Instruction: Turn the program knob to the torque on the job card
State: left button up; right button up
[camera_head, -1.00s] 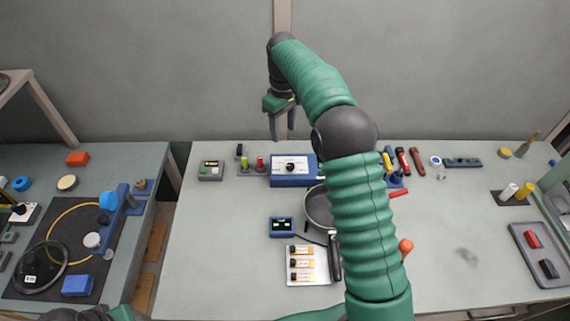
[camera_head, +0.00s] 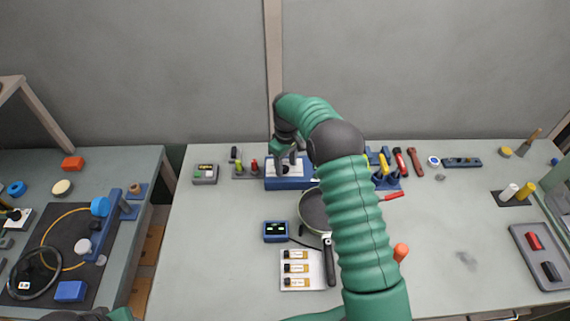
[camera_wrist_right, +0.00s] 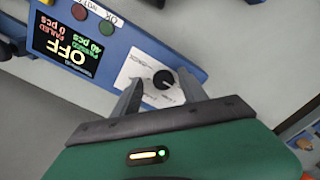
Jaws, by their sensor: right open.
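The program knob (camera_wrist_right: 163,79) is a round black knob on a white dial plate (camera_wrist_right: 140,72) on the blue controller box (camera_head: 291,184). In the right wrist view it sits between the fingertips of my right gripper (camera_wrist_right: 163,88), which is open with a finger on either side. I cannot tell whether the fingers touch it. In the head view the right gripper (camera_head: 284,160) is over the box front and partly hides the dial. The box screen (camera_wrist_right: 72,47) reads OFF, upside down in the wrist view. I cannot pick out the job card. My left gripper is not in view.
A small blue display (camera_head: 276,232) and a white tray (camera_head: 318,284) with several labelled items lie in front. A grey button box (camera_head: 205,174) stands left. The bench's left part is clear.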

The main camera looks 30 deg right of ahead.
jog(key=shift+d+f, duration=0.15)
jog(key=shift+d, duration=0.05)
jog(key=shift+a+r, duration=0.25)
jog(key=shift+a, duration=0.4)
jog(key=c, duration=0.6)
jog(key=shift+w, duration=0.1)
jog(key=shift+c, duration=1.3)
grip_shut()
jog(key=shift+d+f, duration=0.1)
jog(key=shift+d, duration=0.15)
